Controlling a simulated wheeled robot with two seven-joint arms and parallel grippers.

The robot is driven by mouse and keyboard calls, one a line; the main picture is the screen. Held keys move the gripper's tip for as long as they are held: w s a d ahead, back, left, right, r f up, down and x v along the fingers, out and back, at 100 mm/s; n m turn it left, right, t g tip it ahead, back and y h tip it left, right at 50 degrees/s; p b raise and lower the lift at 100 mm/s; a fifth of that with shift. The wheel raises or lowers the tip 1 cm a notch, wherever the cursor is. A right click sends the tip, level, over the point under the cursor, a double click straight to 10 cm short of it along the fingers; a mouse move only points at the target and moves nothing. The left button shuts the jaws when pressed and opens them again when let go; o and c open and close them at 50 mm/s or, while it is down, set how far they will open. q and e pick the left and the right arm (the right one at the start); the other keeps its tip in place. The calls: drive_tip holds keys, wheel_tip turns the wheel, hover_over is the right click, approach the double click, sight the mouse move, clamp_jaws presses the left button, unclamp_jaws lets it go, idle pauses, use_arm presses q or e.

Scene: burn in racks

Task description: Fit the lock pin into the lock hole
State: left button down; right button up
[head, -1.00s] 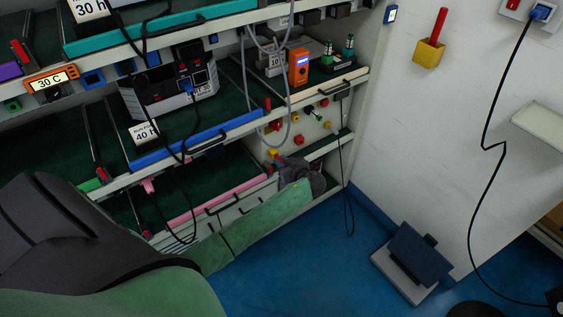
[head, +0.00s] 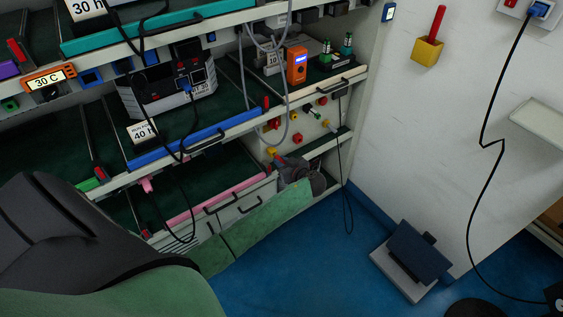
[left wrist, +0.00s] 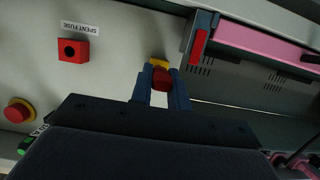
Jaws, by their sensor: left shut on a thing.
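My left gripper (head: 279,162) is at the lower right of the rack, in front of its pale panel. In the left wrist view, its two blue fingers (left wrist: 161,88) are shut on a red piece, which looks like the lock pin (left wrist: 162,78). A yellow block (left wrist: 158,63), apparently the one with the lock hole, is just beyond the fingertips. It also shows in the head view (head: 271,151). The pin lines up roughly with the block. The hole is hidden, and I cannot tell whether the pin touches or enters it. My right gripper is not in view.
A red box (left wrist: 73,50) under a "SPENT FUSE" label and a red button (left wrist: 18,111) are left of the fingers. A red and blue latch (left wrist: 199,45) beside the pink drawer front (left wrist: 270,35) is close on the right. A black cable (head: 347,190) hangs nearby.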

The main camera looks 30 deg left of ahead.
use_arm(q)
drive_tip(key=shift+s+d, duration=0.1)
drive_tip(key=shift+d, duration=0.1)
idle(0.3)
drive_tip(key=shift+s+d, duration=0.3)
drive_tip(key=shift+d, duration=0.35)
drive_tip(key=shift+s+d, duration=0.25)
drive_tip(key=shift+d, duration=0.4)
drive_tip(key=shift+d, duration=0.15)
drive_tip(key=shift+r, duration=0.1)
